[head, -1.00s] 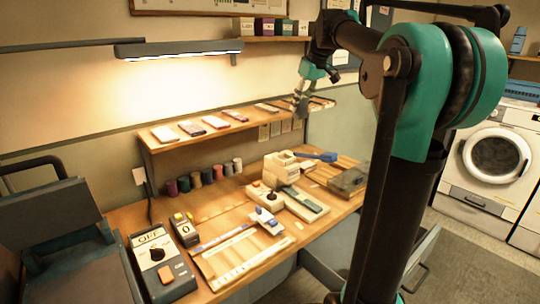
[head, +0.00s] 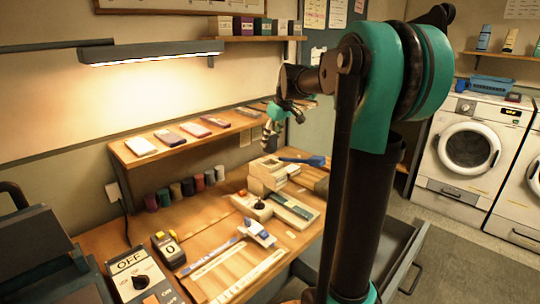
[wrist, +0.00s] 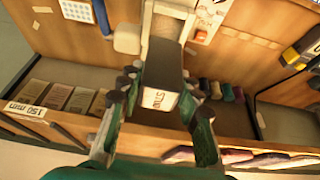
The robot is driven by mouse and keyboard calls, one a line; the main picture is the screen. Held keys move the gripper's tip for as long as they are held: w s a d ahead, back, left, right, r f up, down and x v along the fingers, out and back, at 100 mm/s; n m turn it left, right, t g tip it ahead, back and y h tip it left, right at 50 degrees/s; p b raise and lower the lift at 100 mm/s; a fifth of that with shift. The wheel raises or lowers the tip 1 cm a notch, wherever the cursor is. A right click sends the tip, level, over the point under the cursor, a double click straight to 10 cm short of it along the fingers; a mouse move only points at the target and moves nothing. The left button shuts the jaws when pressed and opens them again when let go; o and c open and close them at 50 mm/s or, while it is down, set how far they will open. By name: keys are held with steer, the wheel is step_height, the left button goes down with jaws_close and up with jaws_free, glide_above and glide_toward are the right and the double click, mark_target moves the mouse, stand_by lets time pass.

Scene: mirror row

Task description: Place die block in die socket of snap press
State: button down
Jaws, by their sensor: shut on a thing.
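My gripper (wrist: 163,88) is shut on the die block (wrist: 163,68), a dark grey block with a pale lettered end. The block sits between the two fingers in the wrist view; its lettering is too small to read surely. In the head view my gripper (head: 268,143) hangs above the cream snap press (head: 266,178), which has a blue lever at its right. The press (wrist: 168,22) also shows beyond the block in the wrist view. The die socket cannot be made out; the block may cover it. I cannot tell whether block and press touch.
A wall shelf (head: 150,154) with several flat cases runs behind the bench, with several spools (head: 188,187) beneath it. A control box reading OFF (head: 137,276) and a small counter (head: 168,249) stand at the left. An open drawer (head: 400,246) juts out at the right.

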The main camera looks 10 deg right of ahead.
steer(key=shift+f, duration=3.3)
steer(key=c, duration=1)
jaws_free()
steer(key=shift+f, duration=0.1)
steer(key=shift+c, duration=0.2)
steer(key=v, duration=1.2)
steer(key=shift+r, duration=0.2)
